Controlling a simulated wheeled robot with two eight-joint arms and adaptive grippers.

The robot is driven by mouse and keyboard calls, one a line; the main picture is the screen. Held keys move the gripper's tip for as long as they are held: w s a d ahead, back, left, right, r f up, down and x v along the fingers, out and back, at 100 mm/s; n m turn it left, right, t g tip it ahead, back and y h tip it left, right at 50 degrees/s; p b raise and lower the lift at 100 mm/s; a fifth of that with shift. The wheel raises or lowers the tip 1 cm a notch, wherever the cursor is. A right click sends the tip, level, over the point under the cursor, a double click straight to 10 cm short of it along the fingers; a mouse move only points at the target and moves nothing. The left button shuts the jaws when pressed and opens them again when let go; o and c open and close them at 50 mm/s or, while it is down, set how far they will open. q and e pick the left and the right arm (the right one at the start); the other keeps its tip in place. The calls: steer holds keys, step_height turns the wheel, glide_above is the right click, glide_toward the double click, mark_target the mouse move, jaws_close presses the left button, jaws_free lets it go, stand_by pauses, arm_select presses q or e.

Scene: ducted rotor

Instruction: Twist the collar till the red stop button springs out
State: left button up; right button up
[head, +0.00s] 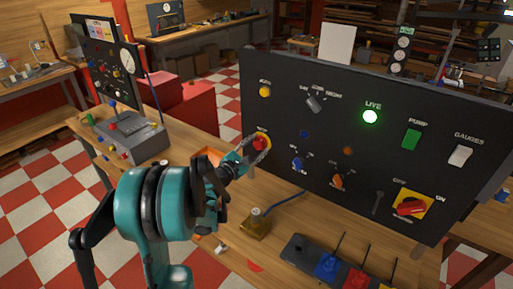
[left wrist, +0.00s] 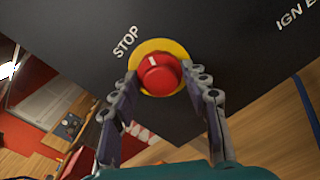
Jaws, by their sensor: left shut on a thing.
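The red stop button (head: 259,143) sits at the left side of the black panel (head: 330,140), below a yellow knob. In the left wrist view the red button (left wrist: 160,76) shows a white mark on its face and has a yellow disc (left wrist: 151,46) behind it, next to the word STOP. My left gripper (left wrist: 162,82) has one finger on each side of the red button and is shut on it, close to the panel. In the head view the left gripper (head: 257,152) partly covers the button. I cannot tell a separate collar from the button. My right gripper is not in view.
The panel also holds a lit green LIVE lamp (head: 370,116), a green PUMP switch (head: 411,138) and a red rotary switch (head: 411,207) on yellow. A brass block (head: 256,224) with a cable and a lever box (head: 326,266) stand on the bench in front.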

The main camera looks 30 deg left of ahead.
arm_select(q)
steer(key=shift+m, duration=1.1)
steer(key=o, duration=1.2)
steer(key=shift+c, duration=0.2)
steer(key=s, duration=1.2)
steer(key=shift+a, duration=0.45)
